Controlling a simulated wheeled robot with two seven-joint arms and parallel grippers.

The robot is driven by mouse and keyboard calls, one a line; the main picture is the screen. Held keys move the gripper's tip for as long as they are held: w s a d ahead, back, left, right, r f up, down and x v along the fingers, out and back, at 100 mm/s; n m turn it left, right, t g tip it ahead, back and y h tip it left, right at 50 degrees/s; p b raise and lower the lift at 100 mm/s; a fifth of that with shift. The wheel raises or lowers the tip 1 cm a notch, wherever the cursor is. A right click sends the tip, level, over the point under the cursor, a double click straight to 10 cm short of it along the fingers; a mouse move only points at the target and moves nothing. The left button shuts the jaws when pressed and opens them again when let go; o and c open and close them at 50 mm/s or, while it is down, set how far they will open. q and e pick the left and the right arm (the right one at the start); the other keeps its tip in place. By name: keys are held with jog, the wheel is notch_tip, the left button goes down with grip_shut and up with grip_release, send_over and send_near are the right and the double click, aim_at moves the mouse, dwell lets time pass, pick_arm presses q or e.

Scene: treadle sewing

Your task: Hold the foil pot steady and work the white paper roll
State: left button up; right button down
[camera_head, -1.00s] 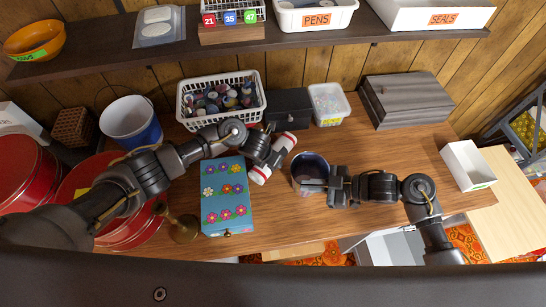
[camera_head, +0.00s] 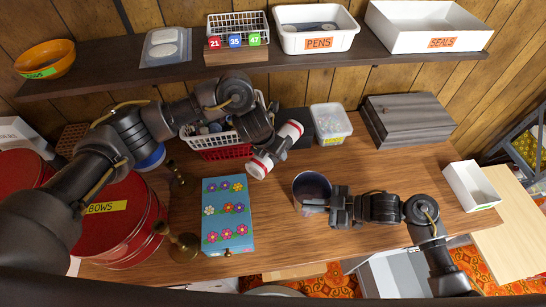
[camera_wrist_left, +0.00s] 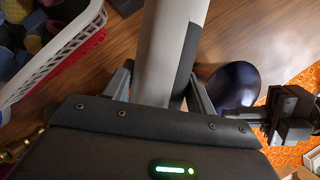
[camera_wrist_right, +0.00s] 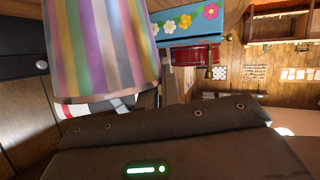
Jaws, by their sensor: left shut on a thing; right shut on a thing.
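The foil pot (camera_head: 312,188) stands on the wooden table in the head view, its dark opening facing up. My right gripper (camera_head: 327,206) is shut on it from the right. In the right wrist view the pot (camera_wrist_right: 100,45) shows shiny rainbow-striped sides. The white paper roll (camera_head: 260,163) has red bands near its ends and is tilted above the table, left of the pot. My left gripper (camera_head: 273,149) is shut around its middle. In the left wrist view the roll (camera_wrist_left: 170,50) is between the fingers, apart from the pot. The pot's contents are not clear.
A flowered blue box (camera_head: 228,215) lies just left of the pot. A basket (camera_head: 220,153) is behind my left arm. A clear tub (camera_head: 330,124) and a grey wooden box (camera_head: 408,118) stand at the back. Red tins (camera_head: 120,225) fill the left.

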pick_arm(q)
jog(key=shift+r, duration=0.9)
jog(key=shift+s+d+r+n+y, duration=0.1)
jog(key=shift+s+d+n+y, duration=0.2)
jog(key=shift+d+n, duration=0.15)
jog(key=s+d+r+n+g+h, duration=0.1)
jog(key=s+d+r+n+h, duration=0.4)
jog(key=n, duration=0.8)
jog(key=s+d+r+n+h, duration=0.45)
jog(key=r+n+h, duration=0.2)
jog(key=n, duration=0.65)
notch_tip(320, 180, down, 15)
jog(key=w, duration=0.1)
jog(key=shift+d+f, duration=0.2)
jog(key=shift+d, duration=0.1)
